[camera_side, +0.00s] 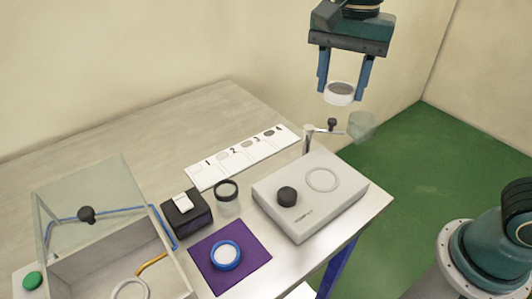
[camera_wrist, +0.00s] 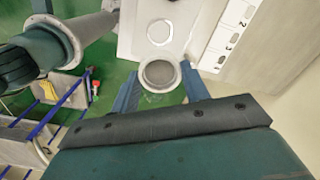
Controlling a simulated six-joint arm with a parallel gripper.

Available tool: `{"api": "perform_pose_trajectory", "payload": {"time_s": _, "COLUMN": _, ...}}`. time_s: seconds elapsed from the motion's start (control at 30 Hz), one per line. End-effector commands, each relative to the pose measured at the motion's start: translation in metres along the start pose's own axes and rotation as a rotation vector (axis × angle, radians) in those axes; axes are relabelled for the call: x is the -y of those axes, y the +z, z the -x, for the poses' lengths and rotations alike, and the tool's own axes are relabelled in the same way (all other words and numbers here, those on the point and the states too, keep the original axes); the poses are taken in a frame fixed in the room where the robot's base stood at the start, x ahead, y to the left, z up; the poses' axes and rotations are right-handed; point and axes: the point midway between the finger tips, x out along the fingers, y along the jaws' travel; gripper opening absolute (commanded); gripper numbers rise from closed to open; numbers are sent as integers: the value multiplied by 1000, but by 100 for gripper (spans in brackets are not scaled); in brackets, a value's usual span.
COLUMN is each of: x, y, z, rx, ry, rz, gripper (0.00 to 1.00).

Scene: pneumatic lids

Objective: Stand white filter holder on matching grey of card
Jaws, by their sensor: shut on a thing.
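My gripper (camera_side: 341,90) is raised high at the upper right in the side view, shut on the white filter holder (camera_side: 338,101). The holder is a short white ring with a dark grey disc in it, roughly level and clear of everything below. In the wrist view the holder (camera_wrist: 160,87) sits between the two fingers of my gripper (camera_wrist: 160,73). The white card (camera_side: 215,178) lies flat on the table, with areas numbered 1 to 4 and grey round patches, darkest by 4. Part of the card (camera_wrist: 238,15) shows in the wrist view.
A white device (camera_side: 325,210) with a black knob and a clear lid (camera_side: 362,126) on a post stands below my gripper. A black-rimmed jar (camera_side: 227,195), black box (camera_side: 186,215), purple mat (camera_side: 250,250) with blue-rimmed dish (camera_side: 225,256) and glass-lidded box (camera_side: 110,255) stand nearby.

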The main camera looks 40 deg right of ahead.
Motion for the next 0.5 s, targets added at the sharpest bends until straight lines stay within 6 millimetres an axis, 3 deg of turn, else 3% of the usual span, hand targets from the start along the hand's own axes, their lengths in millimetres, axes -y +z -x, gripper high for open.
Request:
{"api": "perform_pose_trajectory", "payload": {"time_s": 0.27, "x": 2, "y": -1, "z": 0, "rx": 0, "ry": 0, "rz": 3, "gripper": 24}}
{"api": "perform_pose_trajectory", "payload": {"time_s": 0.5, "x": 22, "y": -6, "z": 0, "rx": 0, "ry": 1, "rz": 31, "gripper": 24}}
